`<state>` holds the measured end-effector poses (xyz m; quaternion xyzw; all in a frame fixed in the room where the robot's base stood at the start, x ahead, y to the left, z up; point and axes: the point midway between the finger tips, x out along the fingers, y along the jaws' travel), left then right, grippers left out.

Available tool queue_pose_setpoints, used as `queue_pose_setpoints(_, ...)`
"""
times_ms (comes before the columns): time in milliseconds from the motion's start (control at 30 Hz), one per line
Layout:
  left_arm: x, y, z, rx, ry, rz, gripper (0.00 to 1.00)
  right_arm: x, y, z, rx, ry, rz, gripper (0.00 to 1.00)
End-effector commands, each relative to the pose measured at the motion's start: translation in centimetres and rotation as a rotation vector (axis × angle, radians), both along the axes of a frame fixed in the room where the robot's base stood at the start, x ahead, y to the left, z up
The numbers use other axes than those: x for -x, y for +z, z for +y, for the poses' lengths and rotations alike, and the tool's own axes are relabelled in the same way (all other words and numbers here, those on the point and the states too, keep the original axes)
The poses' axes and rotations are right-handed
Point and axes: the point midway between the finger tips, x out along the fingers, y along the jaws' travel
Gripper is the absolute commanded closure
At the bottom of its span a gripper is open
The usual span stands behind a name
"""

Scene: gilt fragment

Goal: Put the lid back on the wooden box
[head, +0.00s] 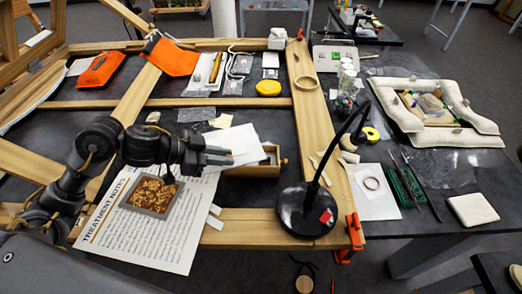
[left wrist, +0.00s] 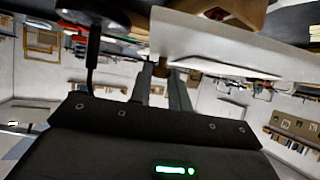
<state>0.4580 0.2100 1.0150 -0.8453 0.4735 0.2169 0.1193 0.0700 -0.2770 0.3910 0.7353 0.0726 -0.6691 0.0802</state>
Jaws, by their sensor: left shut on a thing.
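The wooden box (head: 252,171) stands on the dark table right of my left gripper, with a small round knob on its right end. Part of its open top shows; the rest is hidden under a thin, pale flat panel, which I take to be the lid (head: 238,138). My left gripper (head: 229,155) is at the panel's near side, above the box's left part. In the left wrist view the fingers (left wrist: 162,82) are shut on a small brown part at the pale lid's (left wrist: 225,42) edge. The box (left wrist: 225,10) shows beyond it. My right gripper is out of view.
A black lamp (head: 305,208) stands close right of the box on the wooden frame (head: 312,100). A printed sheet (head: 135,235) bearing a gilt fragment (head: 153,194) lies in front, left. Several small tools and papers lie behind.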

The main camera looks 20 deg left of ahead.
Motion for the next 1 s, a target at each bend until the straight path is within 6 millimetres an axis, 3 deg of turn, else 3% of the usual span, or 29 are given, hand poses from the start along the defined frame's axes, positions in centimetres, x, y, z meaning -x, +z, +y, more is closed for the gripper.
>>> queue_pose_setpoints(33,-0.9,2.2,-0.8,0.004,-0.044,-0.002,1.0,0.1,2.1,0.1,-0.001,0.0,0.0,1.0)
queue_pose_setpoints(100,-1.9,3.6,-2.0,0.003,-0.119,-0.002,1.0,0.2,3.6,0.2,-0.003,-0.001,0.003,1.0)
queue_pose_setpoints(233,-3.2,5.2,-3.8,0.0,-0.238,-0.005,1.0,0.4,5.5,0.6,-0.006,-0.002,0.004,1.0)
queue_pose_setpoints(367,-3.8,5.7,-4.7,-0.003,-0.302,-0.008,1.0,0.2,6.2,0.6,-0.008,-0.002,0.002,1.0)
queue_pose_setpoints(533,-3.9,5.0,-5.0,-0.003,-0.317,-0.006,1.0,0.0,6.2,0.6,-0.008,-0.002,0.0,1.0)
queue_pose_setpoints(800,-3.8,0.5,-5.0,-0.003,-0.316,-0.003,1.0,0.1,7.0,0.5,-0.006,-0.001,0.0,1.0)
queue_pose_setpoints(1000,-3.9,-0.8,-5.0,-0.002,-0.315,-0.01,1.0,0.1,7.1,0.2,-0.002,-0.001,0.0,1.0)
